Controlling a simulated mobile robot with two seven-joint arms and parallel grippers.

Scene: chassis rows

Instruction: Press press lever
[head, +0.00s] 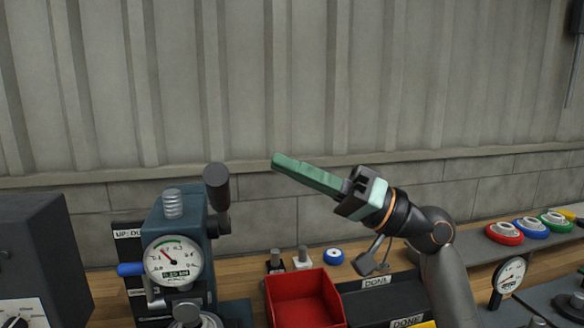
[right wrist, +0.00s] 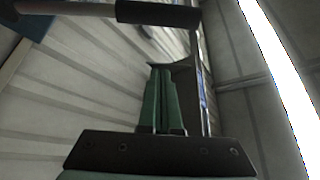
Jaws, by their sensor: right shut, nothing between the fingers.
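The press (head: 180,225) is a dark blue machine with a round dial gauge (head: 173,260) on its front, at the lower left of the head view. Its lever has a thick black grip (head: 217,178) standing at the press's right side. My right gripper (head: 277,162) has green fingers shut together and empty. They point left toward the grip, with a gap between in the head view. In the right wrist view, the shut fingers (right wrist: 161,75) point up toward a black cylinder on a rod, which looks like the lever grip (right wrist: 158,14). My left gripper is not in view.
A red bin (head: 303,300) and black trays labelled DONE (head: 372,302) stand on the bench below my right arm. A dark box (head: 40,250) is at the far left. Coloured round parts (head: 505,233) line the right side. The air above the bench is clear.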

